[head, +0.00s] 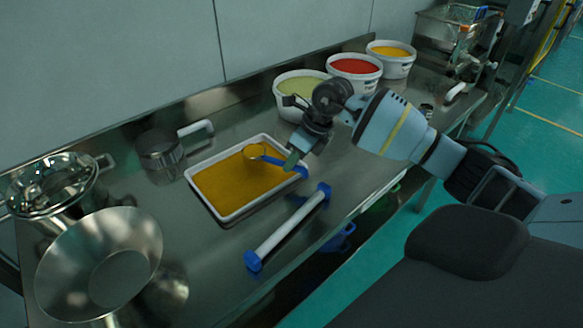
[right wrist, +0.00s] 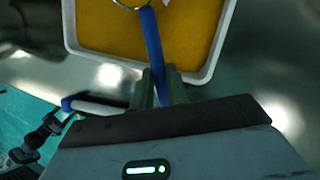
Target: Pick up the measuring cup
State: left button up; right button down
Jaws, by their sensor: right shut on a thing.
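The measuring cup (head: 254,151) has a small round bowl and a long blue handle. Its bowl is over the yellow-orange contents of a white rectangular tray (head: 237,216); I cannot tell whether it touches them. My right gripper (head: 294,162) is at the tray's right edge, shut on the blue handle. In the right wrist view the cup's handle (right wrist: 152,45) runs up from between the fingertips (right wrist: 157,90), and the bowl's rim is cut off at the top edge. My left gripper is not in view.
A bar with blue ends (head: 290,230) lies in front of the tray. A metal bowl (head: 98,262), a lidded pot (head: 50,185) and a metal pot with a white handle (head: 160,152) stand left. Several filled white buckets (head: 355,72) stand at the back.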

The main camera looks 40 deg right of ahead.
jog(key=s+a, duration=0.3)
jog(key=a, duration=0.1)
jog(key=s+a+r, duration=0.1)
jog(key=s+a, duration=0.3)
jog(key=s+a+r, duration=0.1)
jog(key=s+a, duration=0.2)
jog(key=a, duration=0.1)
jog(key=shift+s+b, duration=0.35)
